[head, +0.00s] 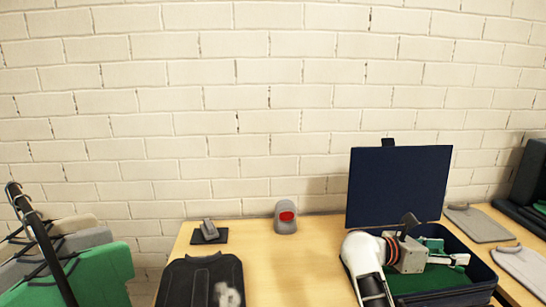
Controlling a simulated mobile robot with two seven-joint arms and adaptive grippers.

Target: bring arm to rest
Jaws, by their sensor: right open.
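My right arm (362,254), white with an orange ring, comes in from the bottom over an open dark blue case (480,280). My right gripper (452,256) is open over the case's green interior, its fingers pointing right. Green material shows around and behind the fingers. I cannot tell whether the fingers touch it. The case's lid (400,187) stands upright at the back. My left gripper is not in view.
A grey cap with a red patch (286,217) and a small device (209,232) stand behind. Hanging clothes (95,275) are at left, folded grey garments (478,223) at right. The middle tabletop is clear.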

